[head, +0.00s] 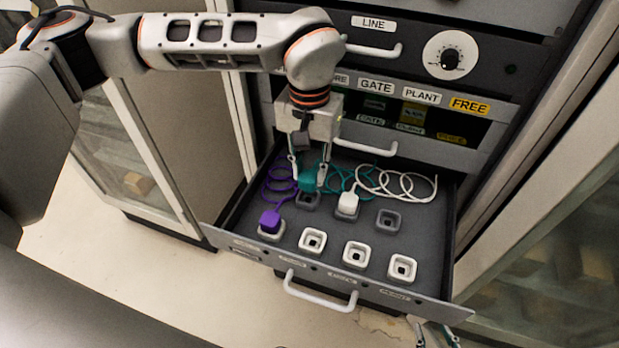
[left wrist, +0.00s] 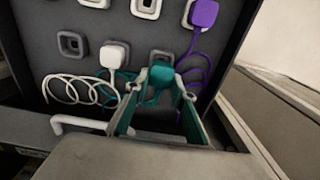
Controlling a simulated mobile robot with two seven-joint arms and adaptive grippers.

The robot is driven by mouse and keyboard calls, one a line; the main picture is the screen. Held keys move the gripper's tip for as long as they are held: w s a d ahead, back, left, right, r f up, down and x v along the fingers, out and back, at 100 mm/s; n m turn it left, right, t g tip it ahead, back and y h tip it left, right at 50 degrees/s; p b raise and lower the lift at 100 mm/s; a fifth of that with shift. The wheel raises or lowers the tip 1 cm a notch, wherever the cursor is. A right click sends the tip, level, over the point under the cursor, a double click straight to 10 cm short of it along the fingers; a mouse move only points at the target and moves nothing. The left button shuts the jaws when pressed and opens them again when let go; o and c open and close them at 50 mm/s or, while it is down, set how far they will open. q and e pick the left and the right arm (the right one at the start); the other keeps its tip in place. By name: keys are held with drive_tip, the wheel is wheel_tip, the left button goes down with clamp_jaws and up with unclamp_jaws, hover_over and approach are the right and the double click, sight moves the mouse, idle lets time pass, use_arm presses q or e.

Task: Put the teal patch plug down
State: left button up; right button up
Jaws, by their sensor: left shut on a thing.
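The teal patch plug (head: 308,181) is between the fingers of my left gripper (head: 308,176), which is shut on it. In the head view the plug is over the back-left grey socket (head: 308,200) in the open drawer. In the left wrist view the teal plug (left wrist: 161,76) sits between the fingertips, close to that grey socket (left wrist: 160,57). I cannot tell whether it touches the socket. Its teal cord (head: 342,177) coils behind it. My right gripper (head: 435,335) shows only its fingertips at the bottom edge, apart and empty.
A purple plug (head: 270,220) sits in the front-left white socket. A white plug (head: 348,200) sits in a back-row socket. An empty grey socket (head: 389,220) and empty white sockets (head: 355,254) share the drawer. The drawer front (head: 320,272) has a handle. Cabinets stand on both sides.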

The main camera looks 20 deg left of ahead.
sight(309, 173)
use_arm(q)
drive_tip(key=shift+f, duration=1.55)
drive_tip(key=shift+f, duration=0.3)
drive_tip(key=o, duration=1.1)
wheel_tip(309, 173, up, 13)
drive_tip(key=shift+f+p, duration=0.2)
drive_tip(key=shift+p, duration=0.15)
